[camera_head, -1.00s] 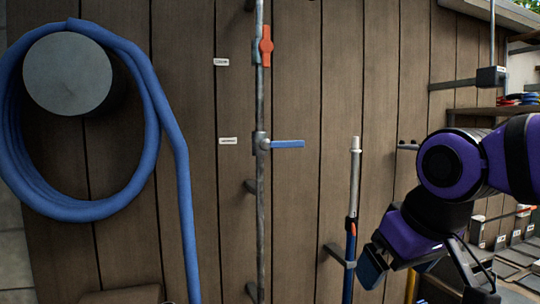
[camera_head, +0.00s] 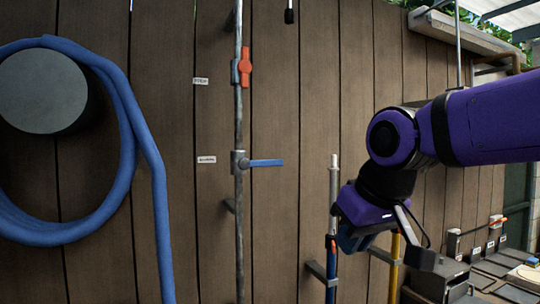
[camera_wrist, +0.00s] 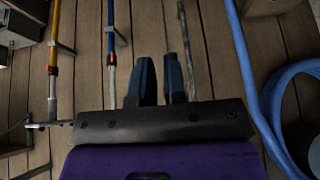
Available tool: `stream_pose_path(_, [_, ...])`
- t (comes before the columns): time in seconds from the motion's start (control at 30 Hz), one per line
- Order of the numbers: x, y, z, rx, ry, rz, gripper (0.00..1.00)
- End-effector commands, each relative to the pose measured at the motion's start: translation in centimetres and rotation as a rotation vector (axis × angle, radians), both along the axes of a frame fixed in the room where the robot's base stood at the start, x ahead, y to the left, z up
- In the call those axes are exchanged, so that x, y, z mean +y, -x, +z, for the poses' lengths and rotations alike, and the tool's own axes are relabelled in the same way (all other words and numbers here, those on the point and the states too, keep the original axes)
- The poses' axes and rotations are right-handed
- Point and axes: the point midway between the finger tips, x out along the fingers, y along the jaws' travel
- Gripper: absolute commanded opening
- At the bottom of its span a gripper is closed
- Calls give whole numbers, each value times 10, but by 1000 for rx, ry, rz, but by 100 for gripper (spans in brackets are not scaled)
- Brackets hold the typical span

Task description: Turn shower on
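A grey vertical pipe (camera_head: 239,125) runs up the wooden wall. On it sits an orange valve handle (camera_head: 245,67), upright in line with the pipe. Lower down a blue lever handle (camera_head: 265,163) points right, crosswise to the pipe. A small white label (camera_head: 201,81) is beside the orange valve and another (camera_head: 207,160) beside the blue one; their text is too small to read. My gripper (camera_head: 350,238) is below and right of the blue lever, clear of both handles. In the wrist view its two dark fingers (camera_wrist: 158,65) stand apart with a narrow empty gap.
A blue hose (camera_head: 125,150) hangs coiled on a round grey holder (camera_head: 42,91) at left. Blue (camera_head: 331,260) and yellow (camera_head: 394,270) poles stand in wall brackets near my gripper. Bare wall lies between the pipe and the poles.

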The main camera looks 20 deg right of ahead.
Motion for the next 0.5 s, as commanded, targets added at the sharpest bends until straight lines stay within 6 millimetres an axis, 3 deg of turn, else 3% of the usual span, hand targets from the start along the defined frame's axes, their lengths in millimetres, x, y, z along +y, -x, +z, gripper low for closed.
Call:
stream_pose_path(0.2, [-1,-74,77,-74,-1,0,0])
stream_pose_path(0.5, [-4,-171,166,-176,0,0,0])
